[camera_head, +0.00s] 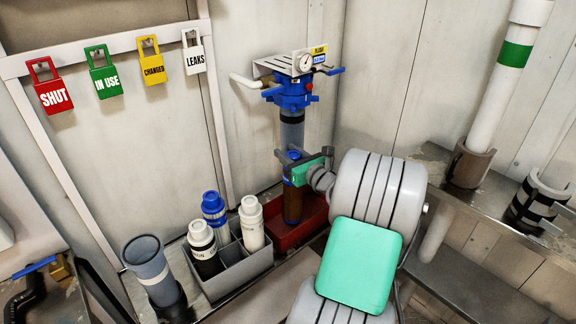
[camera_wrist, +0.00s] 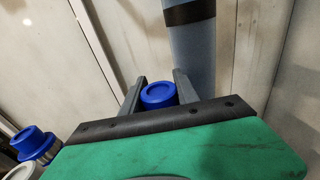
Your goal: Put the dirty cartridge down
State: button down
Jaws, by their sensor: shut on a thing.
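The dirty cartridge (camera_head: 292,204) is a brown upright cylinder with a blue cap in the head view. My gripper (camera_head: 289,165) is shut on it near its top. In the wrist view, its blue cap (camera_wrist: 159,96) sits between the two fingers of my gripper (camera_wrist: 160,82). The cartridge's lower end overlaps the red tray (camera_head: 265,237); I cannot tell whether it touches the tray floor. The blue filter head with its grey-blue bowl (camera_head: 292,128) hangs on the wall, just above the cartridge in the picture.
A grey caddy (camera_head: 231,276) left of the red tray holds several bottles, white-capped and blue-capped. A blue-grey cup (camera_head: 149,266) stands further left. Coloured tags (camera_head: 104,75) hang on a rail. A white pipe (camera_head: 510,75) and grey clamp (camera_head: 535,205) are at right.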

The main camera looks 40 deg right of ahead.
jog(key=shift+w+d+f+b, duration=0.15)
jog(key=shift+f+b, duration=0.1)
jog(key=shift+f, duration=0.6)
jog(key=shift+w+a+f+b, duration=0.1)
jog(key=shift+f+b, duration=0.1)
jog(key=shift+f, duration=0.75)
jog(key=shift+f, duration=0.15)
jog(key=c, duration=0.9)
grip_release()
jog(key=s, duration=0.8)
jog(key=s+a+r, duration=0.1)
jog(key=s, duration=0.3)
jog(key=shift+a+p, duration=0.1)
jog(key=shift+p, duration=0.25)
